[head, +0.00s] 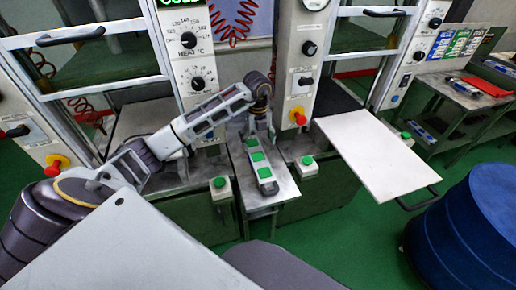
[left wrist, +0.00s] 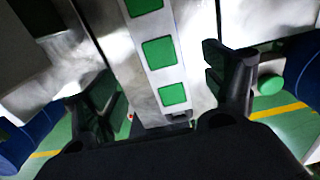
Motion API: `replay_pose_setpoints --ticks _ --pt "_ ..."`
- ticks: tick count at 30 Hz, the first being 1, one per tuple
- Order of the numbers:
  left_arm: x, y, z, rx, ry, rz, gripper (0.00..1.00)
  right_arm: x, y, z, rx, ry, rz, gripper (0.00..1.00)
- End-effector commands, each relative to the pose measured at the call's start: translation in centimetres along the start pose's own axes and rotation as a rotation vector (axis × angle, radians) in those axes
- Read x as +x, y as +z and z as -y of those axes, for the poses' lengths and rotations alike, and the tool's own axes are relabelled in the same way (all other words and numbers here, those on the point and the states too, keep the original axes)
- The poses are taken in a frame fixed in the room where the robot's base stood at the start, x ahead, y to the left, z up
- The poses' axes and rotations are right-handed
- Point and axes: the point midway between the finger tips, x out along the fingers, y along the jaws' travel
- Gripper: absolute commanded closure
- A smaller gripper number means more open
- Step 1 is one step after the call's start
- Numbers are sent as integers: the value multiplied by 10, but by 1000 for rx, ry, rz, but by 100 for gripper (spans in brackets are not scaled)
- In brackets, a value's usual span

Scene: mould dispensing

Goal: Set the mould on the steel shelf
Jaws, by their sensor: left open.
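The mould (head: 258,158), a pale narrow bar with green square patches, lies on the narrow steel shelf (head: 283,188) between the two press machines. Its near end has a dark fitting. My left gripper (head: 262,128) is over the far part of the mould, pointing down. In the left wrist view, the mould (left wrist: 160,60) runs between the two spread fingers of my left gripper (left wrist: 158,82), with a gap on each side. The gripper is open and holds nothing. The far end of the mould is cut off in the wrist view. My right gripper does not show.
Green-button boxes (head: 221,188) and (head: 307,167) flank the shelf. A white plate (head: 375,150) with a handle juts out on the right. A blue drum (head: 470,225) stands at the lower right. Tables (head: 470,95) with parts are at the far right. Green floor is free between.

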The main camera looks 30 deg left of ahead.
Motion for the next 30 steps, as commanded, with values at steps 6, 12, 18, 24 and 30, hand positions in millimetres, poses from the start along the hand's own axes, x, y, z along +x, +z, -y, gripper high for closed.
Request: replay_pose_setpoints --ticks 6,12,18,24,30 --pt "-26 0 1 0 -2 1 16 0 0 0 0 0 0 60" --pt "-35 0 0 0 0 0 16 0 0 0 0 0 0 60" --pt "-36 0 0 0 0 0 16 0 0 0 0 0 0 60" --pt "-36 0 0 0 0 0 16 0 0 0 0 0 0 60" --pt "-36 0 0 0 0 0 16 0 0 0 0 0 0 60"
